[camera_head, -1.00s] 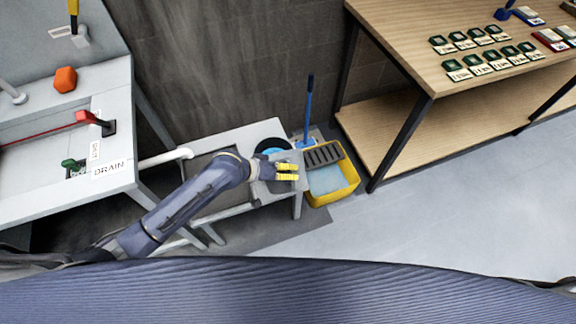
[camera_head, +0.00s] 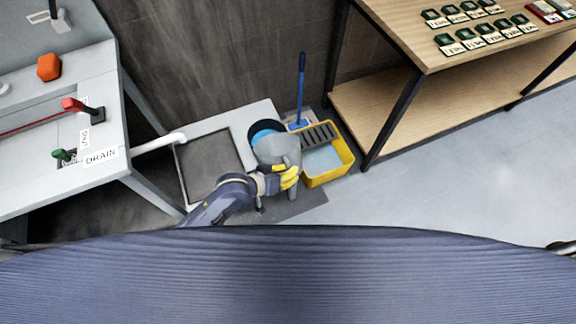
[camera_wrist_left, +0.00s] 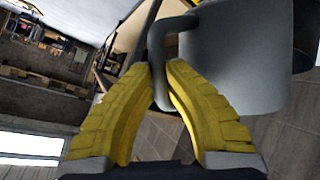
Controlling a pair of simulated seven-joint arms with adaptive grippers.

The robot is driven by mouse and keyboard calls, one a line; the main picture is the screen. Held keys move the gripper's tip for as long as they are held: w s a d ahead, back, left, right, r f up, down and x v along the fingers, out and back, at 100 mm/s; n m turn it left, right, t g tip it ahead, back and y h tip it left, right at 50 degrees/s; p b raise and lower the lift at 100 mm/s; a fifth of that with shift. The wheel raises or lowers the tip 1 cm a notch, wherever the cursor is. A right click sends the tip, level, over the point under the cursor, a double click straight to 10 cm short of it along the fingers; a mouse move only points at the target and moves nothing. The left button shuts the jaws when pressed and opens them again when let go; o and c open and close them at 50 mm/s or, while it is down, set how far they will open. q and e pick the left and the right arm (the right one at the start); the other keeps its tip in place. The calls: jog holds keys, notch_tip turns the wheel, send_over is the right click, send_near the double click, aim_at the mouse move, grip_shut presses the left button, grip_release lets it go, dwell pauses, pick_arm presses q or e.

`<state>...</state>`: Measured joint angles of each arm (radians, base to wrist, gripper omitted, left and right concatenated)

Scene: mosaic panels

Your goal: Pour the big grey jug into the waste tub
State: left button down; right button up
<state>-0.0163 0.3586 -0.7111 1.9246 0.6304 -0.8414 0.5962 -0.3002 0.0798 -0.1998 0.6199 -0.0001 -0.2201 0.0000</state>
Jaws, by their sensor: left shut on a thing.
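The big grey jug (camera_head: 277,150) is held up beside the low bench, its wide end against the dark round tub in the picture. It looks tilted toward that tub; its inside and any flow cannot be made out. My left gripper (camera_head: 288,178), with yellow fingers, is shut on the jug's handle. In the left wrist view the jug (camera_wrist_left: 235,50) fills the upper right, its handle between my fingers (camera_wrist_left: 160,85). The round tub (camera_head: 254,128), dark-rimmed and blue inside, likely the waste tub, is partly hidden by the jug. My right gripper is not in view.
A yellow mop bucket (camera_head: 340,172) with a grey wringer stands right of the jug, a blue-handled mop (camera_head: 301,85) behind it. The low bench (camera_head: 236,118) has a dark recessed panel. A drain counter (camera_head: 75,185) is at left, a wooden shelf table (camera_head: 400,35) at right.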

pick_arm(q)
jog(key=shift+s+d+f, duration=0.25)
jog(key=shift+s+f, duration=0.25)
jog(key=shift+f, duration=0.15)
jog(key=s+d+f+m+t, duration=0.1)
jog(key=s+f+t, duration=0.1)
jog(key=f, duration=0.5)
jog(key=s+d+f+m+t, duration=0.1)
jog(key=s+f+m+t, duration=0.1)
jog(key=f, duration=0.5)
jog(key=shift+s, duration=0.55)
jog(key=shift+y, duration=0.3)
dwell(0.3)
jog(key=shift+r, duration=1.95)
